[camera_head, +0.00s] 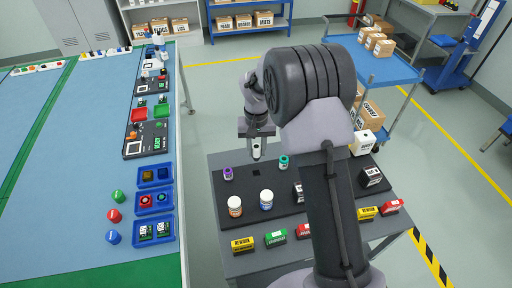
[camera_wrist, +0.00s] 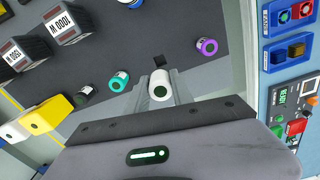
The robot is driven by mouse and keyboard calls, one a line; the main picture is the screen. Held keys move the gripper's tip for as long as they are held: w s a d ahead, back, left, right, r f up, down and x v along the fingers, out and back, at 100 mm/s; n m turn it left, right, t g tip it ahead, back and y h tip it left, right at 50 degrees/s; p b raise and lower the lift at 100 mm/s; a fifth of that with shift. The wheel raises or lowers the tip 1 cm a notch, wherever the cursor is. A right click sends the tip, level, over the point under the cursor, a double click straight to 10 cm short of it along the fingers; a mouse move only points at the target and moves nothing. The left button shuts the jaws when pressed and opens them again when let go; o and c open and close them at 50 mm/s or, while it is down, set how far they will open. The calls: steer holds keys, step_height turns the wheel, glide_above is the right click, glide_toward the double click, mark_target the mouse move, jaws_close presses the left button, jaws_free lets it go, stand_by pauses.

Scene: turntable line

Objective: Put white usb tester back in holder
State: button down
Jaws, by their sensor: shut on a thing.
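My gripper (camera_head: 257,150) is shut on a small white cylinder (camera_head: 257,149) above the dark mat on the near table. In the wrist view the white cylinder (camera_wrist: 160,80) sits between the fingers, with a dark green round end facing the camera. I cannot tell from its shape whether it is the usb tester. A small dark square (camera_head: 256,171) on the mat lies just below it; this square also shows in the wrist view (camera_wrist: 159,61). A purple-capped vial (camera_head: 228,173) stands left of the square and a teal-capped vial (camera_head: 283,162) right of it. No labelled holder is clear.
On the mat stand an orange-labelled bottle (camera_head: 235,206), a blue-labelled bottle (camera_head: 266,199) and dark boxes (camera_head: 371,177). Yellow, green and red packs line the front edge. A blue workbench (camera_head: 75,155) with blue trays (camera_head: 153,201) stands left across a floor gap.

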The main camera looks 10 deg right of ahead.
mark_target(256, 160)
steer(key=shift+f+b, duration=2.4)
steer(key=shift+f, duration=1.2)
steer(key=shift+f+b, duration=0.9)
steer(key=shift+f, duration=0.45)
steer(key=c, duration=1)
jaws_free()
step_height(256, 160, up, 18)
steer(key=p, duration=0.5)
steer(key=shift+f, duration=0.15)
